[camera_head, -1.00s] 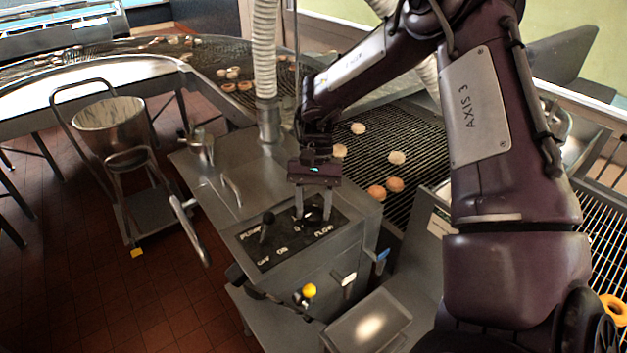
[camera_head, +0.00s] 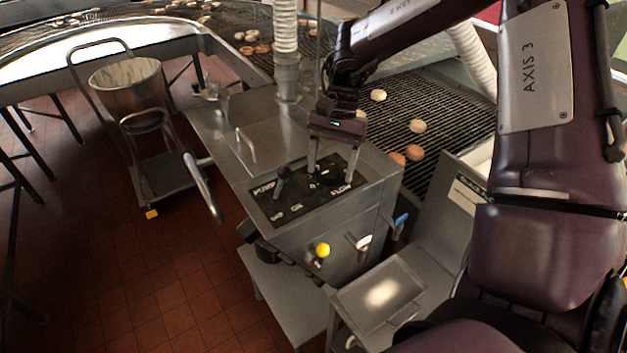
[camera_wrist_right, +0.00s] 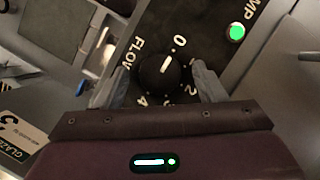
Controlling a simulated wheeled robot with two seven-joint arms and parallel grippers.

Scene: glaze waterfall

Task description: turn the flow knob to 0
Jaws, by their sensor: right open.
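The flow knob (camera_wrist_right: 161,74) is round and black, on a dark dial plate marked 0, 2 and 4 beside the word FLOW. Its white pointer mark points about towards the 0 in the right wrist view. My right gripper (camera_wrist_right: 158,86) is open, one finger on either side of the knob with visible gaps. In the head view my right gripper (camera_head: 331,175) points down over the panel's right part, and the knob is partly hidden between its fingers. My left gripper is not in view.
A black PUMP lever (camera_head: 283,180) stands left of the gripper, and a green light (camera_wrist_right: 237,32) shows near the word PUMP. A yellow knob (camera_head: 322,250) and a blue handle (camera_head: 401,220) stick out from the machine's front. A conveyor (camera_head: 440,105) with doughnuts lies behind.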

